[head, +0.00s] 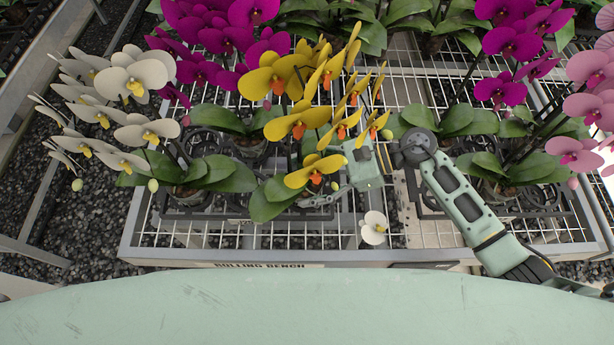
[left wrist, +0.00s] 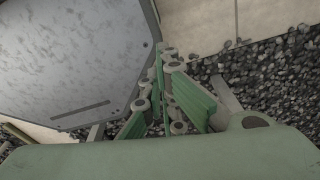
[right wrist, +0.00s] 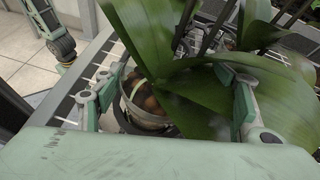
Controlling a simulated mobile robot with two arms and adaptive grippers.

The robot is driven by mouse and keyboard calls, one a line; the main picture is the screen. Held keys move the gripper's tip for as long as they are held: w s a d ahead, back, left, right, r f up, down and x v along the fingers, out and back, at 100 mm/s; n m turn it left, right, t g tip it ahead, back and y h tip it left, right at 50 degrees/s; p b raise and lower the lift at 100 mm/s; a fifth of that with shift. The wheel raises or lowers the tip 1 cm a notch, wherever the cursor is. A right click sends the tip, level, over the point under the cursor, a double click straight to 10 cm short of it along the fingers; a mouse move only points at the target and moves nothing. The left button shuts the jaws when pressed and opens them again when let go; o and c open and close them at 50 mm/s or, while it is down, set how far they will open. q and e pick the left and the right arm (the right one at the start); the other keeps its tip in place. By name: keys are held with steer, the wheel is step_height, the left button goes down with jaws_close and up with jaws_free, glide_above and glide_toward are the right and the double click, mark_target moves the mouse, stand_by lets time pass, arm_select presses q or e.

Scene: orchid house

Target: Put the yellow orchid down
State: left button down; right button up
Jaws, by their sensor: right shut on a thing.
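The yellow orchid (head: 300,125) stands over the middle of the slatted bench in the head view, its blooms and leaves hiding most of its pot. My right gripper (head: 330,190) reaches in from the right below the blooms. In the right wrist view its two fingers (right wrist: 165,110) are on either side of a clear pot (right wrist: 143,103) with brown bark inside, under broad green leaves (right wrist: 195,90). The pot looks upright; whether its base touches the bench is hidden. My left gripper (left wrist: 168,60) shows only in the left wrist view, its fingertips together, with nothing between them.
A white orchid (head: 120,100) stands close on the left. Magenta orchids (head: 510,40) stand behind and a pink orchid (head: 590,100) at the right. A loose white bloom (head: 374,228) lies near the front of the rolling bench (head: 200,240). Bare slats show along the front.

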steer(key=shift+f+b, duration=0.1)
steer(key=shift+b, duration=0.25)
steer(key=o, duration=1.6)
arm_select(q)
steer(key=shift+s+a+f, duration=0.1)
steer(key=shift+s+f, duration=0.05)
steer(key=shift+s, duration=0.35)
steer(key=shift+s+f, duration=0.15)
steer(key=shift+s, duration=0.3)
arm_select(e)
steer(key=shift+d+r+p, duration=0.2)
steer(key=shift+p, duration=0.1)
arm_select(q)
steer(key=shift+w+f+b, duration=0.15)
steer(key=shift+f+b, duration=0.55)
steer(key=shift+b, duration=0.1)
steer(key=shift+w+f+b, duration=0.15)
steer(key=shift+f+b, duration=0.55)
steer(key=shift+b, duration=0.1)
arm_select(e)
steer(key=v, duration=1.1)
steer(key=shift+d+r, duration=0.2)
steer(key=shift+d, duration=0.05)
